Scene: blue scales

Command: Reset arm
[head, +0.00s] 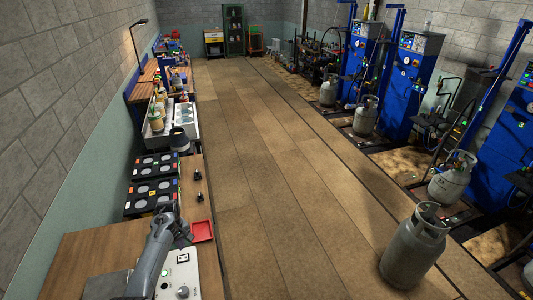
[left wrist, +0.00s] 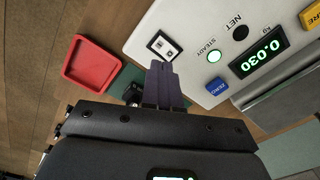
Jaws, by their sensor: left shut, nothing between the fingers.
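My left gripper (head: 186,236) is above the near end of the left-hand bench in the head view, over the white scale panel (head: 180,272). In the left wrist view its dark fingers (left wrist: 162,66) are together with nothing between them. Beyond the fingertips is the scale panel (left wrist: 205,25), with a lit green display (left wrist: 264,58) reading 0.030, a green STEADY light (left wrist: 214,57), a dark NET light and a blue ZERO button (left wrist: 217,88). The fingertips overlap the panel's edge in the picture; I cannot tell whether they touch it. My right gripper is in neither view.
A red tray (head: 202,231) lies at the bench edge beside the gripper. Black boxes with round grey faces (head: 152,196) and small black knobs (head: 198,174) stand farther along. Grey gas cylinders (head: 414,250) stand on the right. The wooden floor aisle (head: 265,150) is clear.

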